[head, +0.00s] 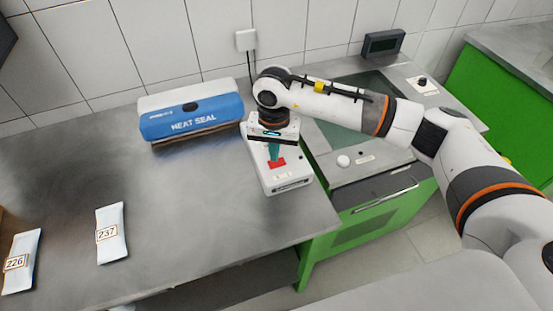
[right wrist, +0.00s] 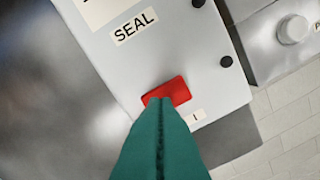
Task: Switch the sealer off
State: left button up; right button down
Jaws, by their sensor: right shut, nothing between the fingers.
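The sealer's blue and white body (head: 191,110), marked HEAT SEAL, lies on the grey bench against the back. A white control box (head: 287,180) stands to its right near the bench's right edge. The box carries a red switch (head: 276,163), which also shows in the right wrist view (right wrist: 168,91) between the SEAL label and a label reading I. My right gripper (head: 274,158) points down over the box with its green fingers shut and empty. The fingertips (right wrist: 160,105) are at the red switch; I cannot tell whether they touch it. My left gripper is out of view.
Two white pouches, labelled 237 (head: 111,233) and 226 (head: 21,262), lie on the bench at the left. A wall socket (head: 246,40) is behind.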

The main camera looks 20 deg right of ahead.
notch_tip(320, 180, up, 6)
jog(key=shift+f+p, duration=0.2)
jog(key=shift+p, duration=0.65)
